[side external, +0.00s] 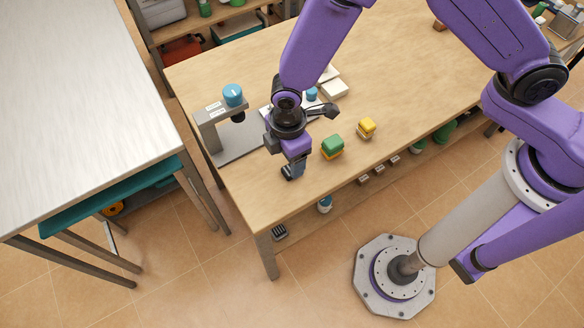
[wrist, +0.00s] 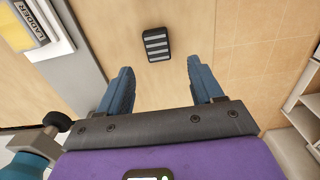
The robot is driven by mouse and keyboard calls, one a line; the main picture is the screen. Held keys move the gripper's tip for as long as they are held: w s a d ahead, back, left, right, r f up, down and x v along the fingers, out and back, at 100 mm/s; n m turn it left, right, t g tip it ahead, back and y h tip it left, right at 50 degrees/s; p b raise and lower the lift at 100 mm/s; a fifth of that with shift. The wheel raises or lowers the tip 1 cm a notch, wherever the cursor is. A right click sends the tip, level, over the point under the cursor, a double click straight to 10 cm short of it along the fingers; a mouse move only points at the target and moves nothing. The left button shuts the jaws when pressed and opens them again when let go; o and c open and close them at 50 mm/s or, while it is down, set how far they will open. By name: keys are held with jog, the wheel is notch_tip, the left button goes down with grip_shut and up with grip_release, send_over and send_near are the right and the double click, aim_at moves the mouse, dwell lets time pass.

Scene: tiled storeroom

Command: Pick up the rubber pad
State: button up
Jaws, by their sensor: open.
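The rubber pad seems to be the small dark block with pale stripes (wrist: 157,44) in the wrist view, lying on a light wooden surface. It lies beyond my fingertips, roughly centred between them, and is not touched. My gripper (wrist: 160,68) is open, with its two blue fingers apart and nothing between them. In the side view my gripper (side external: 292,172) points down over the near left part of the wooden table (side external: 400,65). There I cannot clearly tell the pad from the fingers.
A grey press-like stand with a blue knob (side external: 233,95) is left of my gripper. A dark striped item (side external: 279,231) shows lower down, under the table's front edge.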

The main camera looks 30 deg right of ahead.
jog(key=f, duration=0.3)
jog(key=shift+w+d+f, duration=0.1)
jog(key=shift+d+f, duration=0.25)
jog(key=shift+f, duration=0.75)
jog(key=c, duration=1.1)
